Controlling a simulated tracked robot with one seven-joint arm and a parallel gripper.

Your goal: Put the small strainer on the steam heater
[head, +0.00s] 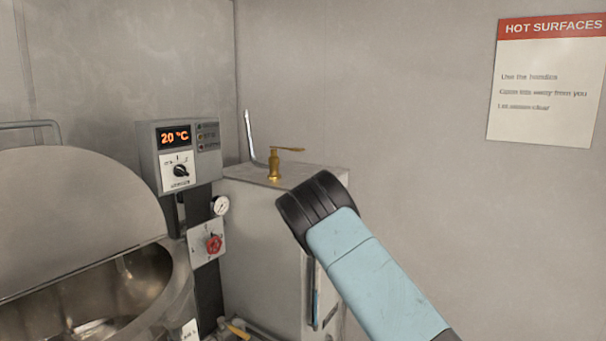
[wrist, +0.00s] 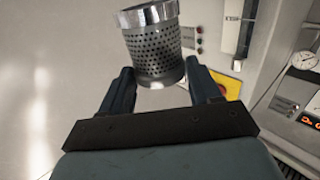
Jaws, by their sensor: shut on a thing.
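The small strainer (wrist: 154,48) is a dark perforated metal cylinder with a shiny rim band, seen in the wrist view. My gripper (wrist: 160,78) is shut on it, one finger at each side, and the strainer stands out past the fingertips, slightly tilted in the picture. The strainer and the fingers do not show in the head view, where my arm covers part of the scene. A grey metal cabinet (head: 262,225) with a brass valve on top stands in the corner; it may be the steam heater, but I cannot tell for sure.
A large steel kettle (head: 90,295) with a raised round lid (head: 75,205) stands at left. A control box (head: 180,155) reading 20 °C, a gauge (head: 221,205) and a red valve wheel (head: 213,244) stand between kettle and cabinet. A hot-surfaces sign (head: 545,80) hangs on the right wall.

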